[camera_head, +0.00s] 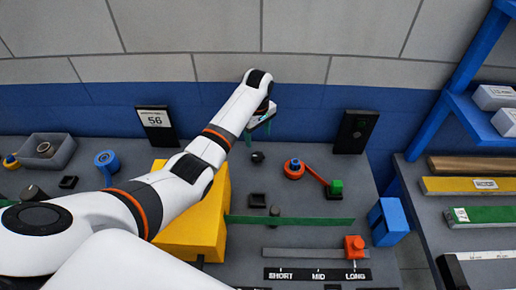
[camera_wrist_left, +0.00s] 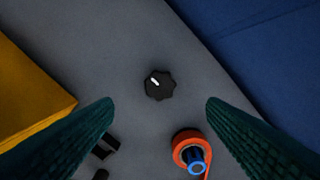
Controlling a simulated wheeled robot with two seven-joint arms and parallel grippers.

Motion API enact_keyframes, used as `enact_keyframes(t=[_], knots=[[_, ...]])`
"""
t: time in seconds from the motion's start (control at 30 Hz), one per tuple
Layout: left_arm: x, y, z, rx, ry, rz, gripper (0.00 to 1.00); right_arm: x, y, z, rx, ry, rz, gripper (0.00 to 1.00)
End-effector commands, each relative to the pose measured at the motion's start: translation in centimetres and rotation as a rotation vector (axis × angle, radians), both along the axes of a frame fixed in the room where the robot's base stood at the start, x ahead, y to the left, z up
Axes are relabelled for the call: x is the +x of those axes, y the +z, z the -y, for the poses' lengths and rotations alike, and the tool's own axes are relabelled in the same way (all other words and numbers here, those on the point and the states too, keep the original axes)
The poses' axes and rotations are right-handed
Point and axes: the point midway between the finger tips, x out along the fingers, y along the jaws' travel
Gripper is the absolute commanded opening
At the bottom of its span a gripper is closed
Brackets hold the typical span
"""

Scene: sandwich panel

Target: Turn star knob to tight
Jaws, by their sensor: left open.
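The star knob (camera_head: 257,157) is small, black and lobed, and sits on the grey panel below my left gripper. In the left wrist view the star knob (camera_wrist_left: 159,84) shows a white mark pointing up and left. No "tight" label can be read near it. My left gripper (camera_head: 259,131) is open and empty, with teal fingers pointing down above the panel. In the left wrist view the fingers (camera_wrist_left: 160,108) stand wide apart on either side, and the knob shows between and beyond their tips, untouched. My right gripper is not in view.
An orange-red round part with a blue centre (camera_wrist_left: 190,152) and a red lever (camera_head: 314,174) lie right of the knob. A yellow block (camera_head: 205,225) stands to the left. A black upright box (camera_head: 355,132) and a "56" display (camera_head: 156,122) stand at the back.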

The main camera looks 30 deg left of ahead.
Motion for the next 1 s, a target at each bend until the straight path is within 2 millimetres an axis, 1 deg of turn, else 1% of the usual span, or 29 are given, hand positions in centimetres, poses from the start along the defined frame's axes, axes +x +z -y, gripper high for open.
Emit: enact_keyframes(t=[0.1, 0.2, 0.3, 0.43, 0.6, 0.9, 0.93, 1.0], knots=[[-0.1, -2.4, 0.0, 0.0, 0.0, -0.006, 0.66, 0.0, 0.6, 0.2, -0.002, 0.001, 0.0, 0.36], [-0.1, -4.6, 0.0, 0.0, 0.001, -0.005, 0.66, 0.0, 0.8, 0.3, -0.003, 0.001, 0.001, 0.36], [-0.1, -6.5, 0.1, -0.001, 0.0, -0.003, 0.66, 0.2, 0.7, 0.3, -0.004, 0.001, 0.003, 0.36], [0.0, -8.2, 0.1, -0.001, -0.001, -0.003, 0.66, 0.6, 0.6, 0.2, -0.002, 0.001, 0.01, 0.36], [0.0, -9.3, 0.1, -0.001, -0.002, -0.001, 0.66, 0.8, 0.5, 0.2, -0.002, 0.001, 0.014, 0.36], [0.0, -9.5, 0.1, 0.0, -0.002, 0.0, 0.66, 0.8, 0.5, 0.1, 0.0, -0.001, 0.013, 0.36], [0.0, -9.5, 0.1, 0.0, -0.002, 0.0, 0.63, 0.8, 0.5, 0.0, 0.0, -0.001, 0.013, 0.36], [0.0, -9.5, 0.1, 0.0, -0.001, 0.0, 0.51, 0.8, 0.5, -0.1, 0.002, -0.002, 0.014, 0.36]])
